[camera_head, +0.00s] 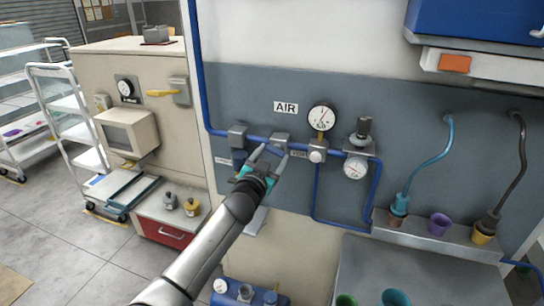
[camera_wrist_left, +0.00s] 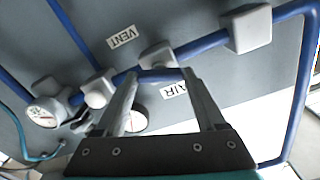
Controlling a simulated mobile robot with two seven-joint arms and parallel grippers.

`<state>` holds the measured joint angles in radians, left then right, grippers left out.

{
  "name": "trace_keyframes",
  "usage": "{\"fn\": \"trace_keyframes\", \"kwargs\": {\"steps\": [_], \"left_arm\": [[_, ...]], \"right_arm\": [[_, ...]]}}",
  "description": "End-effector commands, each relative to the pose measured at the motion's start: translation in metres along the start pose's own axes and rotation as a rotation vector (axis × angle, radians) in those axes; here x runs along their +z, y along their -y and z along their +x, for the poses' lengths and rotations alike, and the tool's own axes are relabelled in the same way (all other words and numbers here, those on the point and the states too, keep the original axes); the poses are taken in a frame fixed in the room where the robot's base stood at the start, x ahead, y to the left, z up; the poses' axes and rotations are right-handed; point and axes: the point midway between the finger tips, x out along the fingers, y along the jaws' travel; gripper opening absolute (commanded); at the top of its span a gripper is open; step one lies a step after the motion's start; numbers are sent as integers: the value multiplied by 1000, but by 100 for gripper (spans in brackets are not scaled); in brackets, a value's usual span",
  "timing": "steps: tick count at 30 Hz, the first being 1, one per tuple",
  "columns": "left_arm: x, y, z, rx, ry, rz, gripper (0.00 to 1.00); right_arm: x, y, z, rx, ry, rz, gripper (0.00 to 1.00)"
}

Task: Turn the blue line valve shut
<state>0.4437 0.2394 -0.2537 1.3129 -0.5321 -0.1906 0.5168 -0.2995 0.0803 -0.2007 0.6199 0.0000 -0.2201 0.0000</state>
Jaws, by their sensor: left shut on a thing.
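The blue air line (camera_head: 222,131) runs along the grey wall panel below the AIR sign. A grey valve block (camera_head: 281,139) sits on it, and it also shows in the left wrist view (camera_wrist_left: 158,54). My left gripper (camera_head: 268,150) reaches up to this block from below. In the left wrist view its two fingertips (camera_wrist_left: 160,80) stand on either side of a short blue valve handle (camera_wrist_left: 160,75) just under the block, and are shut on it. The fingers hide part of the handle in the head view. My right gripper is in neither view.
Another grey block (camera_head: 237,137) sits left on the pipe. A white knob (camera_head: 318,153), a round gauge (camera_head: 321,117) and a regulator (camera_head: 356,166) are close on the right. A steel shelf (camera_head: 440,238) with coloured cups stands at lower right.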

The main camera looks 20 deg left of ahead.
Motion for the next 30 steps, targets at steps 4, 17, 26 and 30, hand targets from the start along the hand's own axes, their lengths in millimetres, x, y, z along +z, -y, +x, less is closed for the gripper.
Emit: {"fn": "trace_keyframes", "kwargs": {"steps": [4, 17, 26, 30], "left_arm": [[0, 0, 0, 1, 1, 142, 17], [1, 0, 0, 1, 1, 552, 17], [1, 0, 0, 1, 2, 837, 17], [1, 0, 0, 1, 1, 957, 17]], "right_arm": [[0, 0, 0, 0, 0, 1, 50], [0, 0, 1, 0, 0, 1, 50], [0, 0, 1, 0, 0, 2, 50], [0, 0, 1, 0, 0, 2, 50]]}}
